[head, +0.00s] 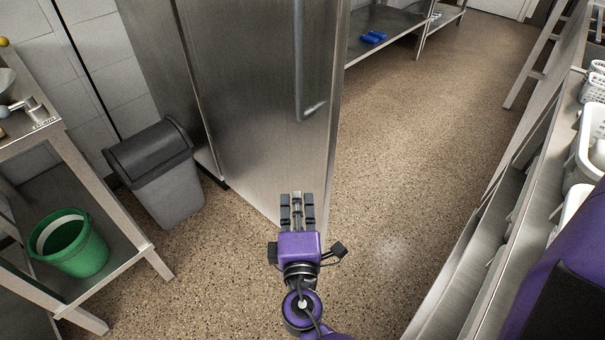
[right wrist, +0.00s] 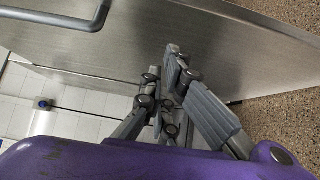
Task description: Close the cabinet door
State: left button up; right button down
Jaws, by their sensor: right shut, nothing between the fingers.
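The cabinet door (head: 250,90) is a tall brushed-steel panel standing open in the head view, its free edge toward the right. A curved metal handle (head: 303,70) is on it near that edge. The steel cabinet body (head: 155,60) is to the left of the door. My right gripper (head: 297,197) is shut and empty, low in front of the door near its lower right edge. In the right wrist view the fingers (right wrist: 172,62) are close to the door surface (right wrist: 230,45), and the handle (right wrist: 60,20) is at upper left. I cannot tell whether they touch it. My left gripper is not in view.
A grey bin (head: 165,185) with a dark lid stands left of the door. A green bucket (head: 75,248) is on a low shelf further left. A steel counter (head: 500,210) with white baskets (head: 588,140) runs along the right. Speckled floor (head: 420,130) between is clear.

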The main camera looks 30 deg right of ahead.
pick_arm(q)
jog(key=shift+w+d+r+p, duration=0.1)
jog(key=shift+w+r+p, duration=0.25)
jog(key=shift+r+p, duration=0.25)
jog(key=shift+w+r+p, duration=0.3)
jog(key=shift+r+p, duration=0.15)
jog(key=shift+p, duration=0.1)
pick_arm(e)
jog(key=s+d+x, duration=0.1)
jog(key=d+x, duration=0.1)
jog(key=x, duration=1)
jog(key=shift+d, duration=0.3)
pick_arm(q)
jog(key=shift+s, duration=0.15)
